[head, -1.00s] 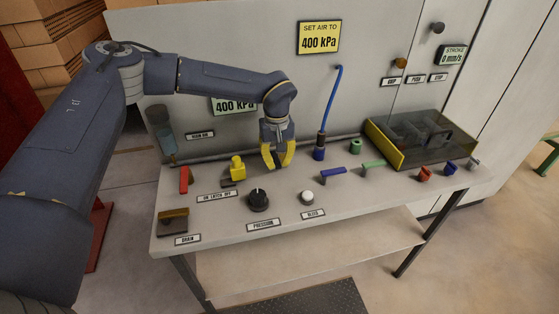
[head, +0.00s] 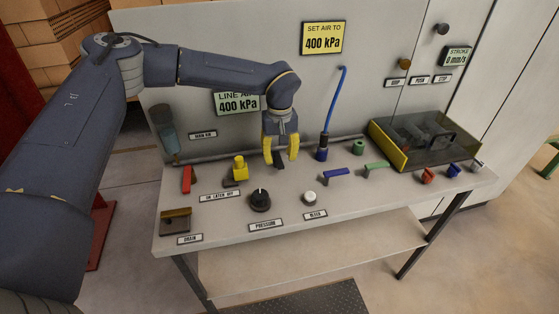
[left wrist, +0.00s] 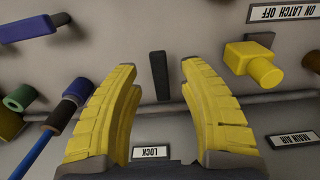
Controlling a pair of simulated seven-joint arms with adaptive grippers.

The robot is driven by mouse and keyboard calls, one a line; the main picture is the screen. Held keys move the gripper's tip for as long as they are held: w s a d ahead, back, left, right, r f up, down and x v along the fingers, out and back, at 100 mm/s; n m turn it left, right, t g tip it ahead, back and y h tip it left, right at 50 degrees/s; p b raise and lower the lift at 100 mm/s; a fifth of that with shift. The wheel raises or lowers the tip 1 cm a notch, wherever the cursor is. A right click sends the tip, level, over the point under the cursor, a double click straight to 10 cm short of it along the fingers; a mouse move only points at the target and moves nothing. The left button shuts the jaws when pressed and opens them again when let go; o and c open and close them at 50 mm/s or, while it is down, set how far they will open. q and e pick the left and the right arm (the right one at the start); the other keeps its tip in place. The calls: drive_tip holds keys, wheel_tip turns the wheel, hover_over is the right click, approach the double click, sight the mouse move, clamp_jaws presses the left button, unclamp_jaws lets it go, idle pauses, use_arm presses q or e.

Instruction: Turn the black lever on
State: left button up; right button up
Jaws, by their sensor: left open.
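The black lever (left wrist: 159,76) shows in the left wrist view as a short dark bar on the grey bench top, beyond and between my fingertips. In the head view a small part of the lever (head: 279,161) shows among the fingers; the rest is hidden. My left gripper (head: 280,156) points down over it with its yellow fingers apart. In the left wrist view the open left gripper (left wrist: 160,68) has one finger on each side of the lever, with a visible gap on both sides. A LOCK label (left wrist: 153,152) lies near the lever.
A yellow valve (head: 239,170) and a red lever (head: 187,180) stand left of the gripper. A black pressure knob (head: 260,200) and a white button (head: 310,198) are in front. A blue hose fitting (head: 321,153) stands close on the right. A pipe (head: 215,154) runs along the back.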

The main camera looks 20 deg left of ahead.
sight(279, 163)
use_arm(q)
wheel_tip(279, 163, up, 9)
drive_tip(key=shift+r, duration=0.2)
idle(0.3)
